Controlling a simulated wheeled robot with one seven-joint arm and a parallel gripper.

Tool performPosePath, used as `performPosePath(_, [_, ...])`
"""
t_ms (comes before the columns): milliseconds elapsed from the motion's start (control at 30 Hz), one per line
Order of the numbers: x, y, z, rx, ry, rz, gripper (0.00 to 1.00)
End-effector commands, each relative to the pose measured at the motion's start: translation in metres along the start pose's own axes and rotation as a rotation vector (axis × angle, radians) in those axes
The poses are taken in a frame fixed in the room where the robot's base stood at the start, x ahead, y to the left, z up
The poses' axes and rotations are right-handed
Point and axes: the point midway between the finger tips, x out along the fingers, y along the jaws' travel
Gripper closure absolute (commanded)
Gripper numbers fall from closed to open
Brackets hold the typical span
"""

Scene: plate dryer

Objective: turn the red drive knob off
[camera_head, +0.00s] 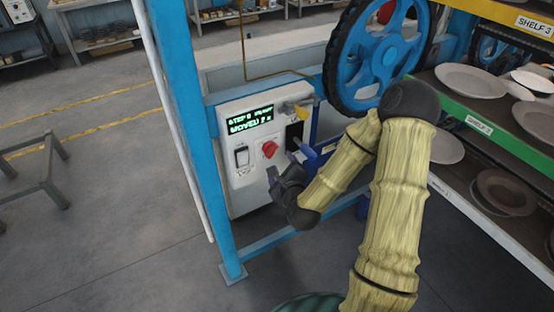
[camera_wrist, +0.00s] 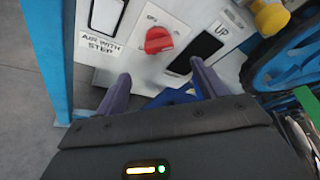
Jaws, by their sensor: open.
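The red drive knob (camera_head: 269,149) sits on the face of the grey control box (camera_head: 243,190), below the green display (camera_head: 250,121). In the wrist view the red knob (camera_wrist: 158,40) is fully visible, with its grip bar slightly tilted and small labels around it too small to read surely. My gripper (camera_head: 284,160) is in front of the box, close to the knob. In the wrist view my gripper (camera_wrist: 160,82) is open and empty. Its two purple fingers point toward the panel, apart from the knob, which shows beyond and between their tips.
A switch (camera_head: 242,157) is left of the knob. A yellow knob (camera_wrist: 270,16) and a dark slot marked UP (camera_wrist: 194,50) are right of it. A blue post (camera_head: 190,130) stands left of the box, a large blue wheel (camera_head: 385,60) and plate shelves (camera_head: 480,110) to the right.

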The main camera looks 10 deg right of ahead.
Motion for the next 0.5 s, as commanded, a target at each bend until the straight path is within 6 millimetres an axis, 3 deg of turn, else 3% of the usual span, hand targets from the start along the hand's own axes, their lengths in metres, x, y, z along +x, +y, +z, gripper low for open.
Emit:
performPosePath(367, [0.014,0.003,-0.002,-0.001,-0.002,-0.002,0.29])
performPosePath(500, [0.039,0.000,0.003,0.003,-0.001,0.001,0.29])
